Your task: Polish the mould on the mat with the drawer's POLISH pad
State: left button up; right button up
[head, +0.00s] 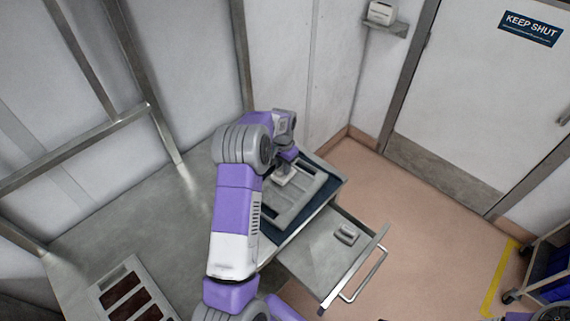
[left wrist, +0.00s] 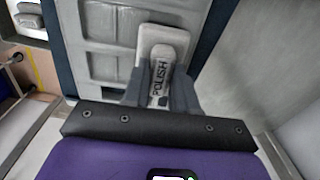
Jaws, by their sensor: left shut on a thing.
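My left gripper (head: 287,160) is shut on the POLISH pad (head: 282,179), a pale block. In the left wrist view the fingers (left wrist: 160,88) sit on both sides of the pad's handle, and the pad (left wrist: 158,40) reads POLISH. The pad is over the grey mould (head: 315,182), a flat plate with recessed panels; I cannot tell whether they touch. The mould (left wrist: 105,25) lies on the dark blue mat (head: 326,207). The drawer (head: 312,252) is pulled open, with another grey pad (head: 347,234) in it. My arm hides part of the mould and mat.
A grey tray with dark red-brown compartments (head: 125,296) is at the bench's front left. The open drawer's handle (head: 366,276) sticks out over the floor. A cart (head: 545,275) stands at the far right, near a shut door (head: 490,95).

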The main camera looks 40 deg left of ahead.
pick_arm(q)
jog(key=shift+s+b, duration=0.75)
jog(key=shift+s, duration=3.8)
jog(key=shift+r, duration=0.1)
notch_tip(320, 180, up, 8)
jog(key=p, duration=0.5)
jog(key=shift+p, duration=0.4)
jog(key=shift+w+d, duration=0.1)
